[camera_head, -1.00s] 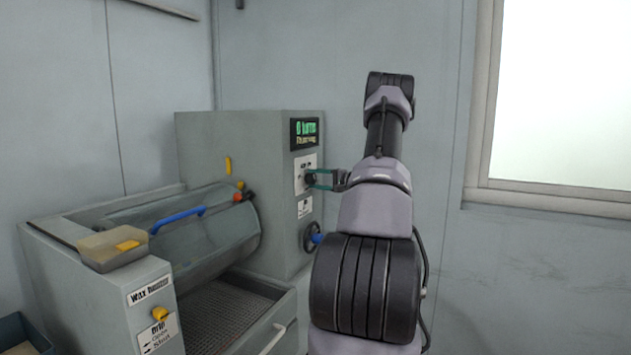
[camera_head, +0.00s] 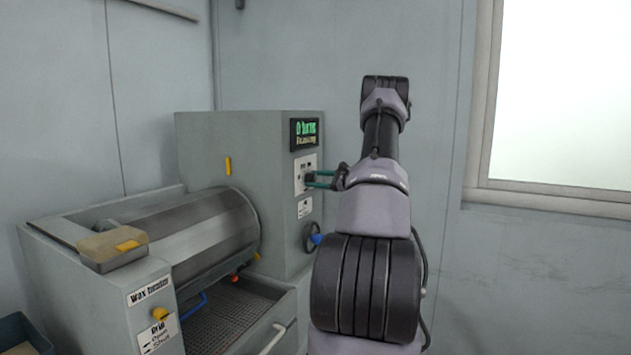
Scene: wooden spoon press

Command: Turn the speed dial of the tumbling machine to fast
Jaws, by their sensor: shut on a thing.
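The tumbling machine (camera_head: 205,140) is a grey cabinet with a large horizontal drum (camera_head: 195,235) on its left. The speed dial (camera_head: 310,180) is a small dark knob on a white label plate (camera_head: 299,184) on the cabinet's right-hand face. A display (camera_head: 304,133) above the dial shows green text over a yellowish line, too small to read surely.
A blue-hubbed handwheel (camera_head: 309,237) sits below the dial. A mesh tray (camera_head: 228,312) with a white handle lies under the drum. A yellow drip knob (camera_head: 159,314) and a small box (camera_head: 112,249) are at front left. Wall space at right is clear.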

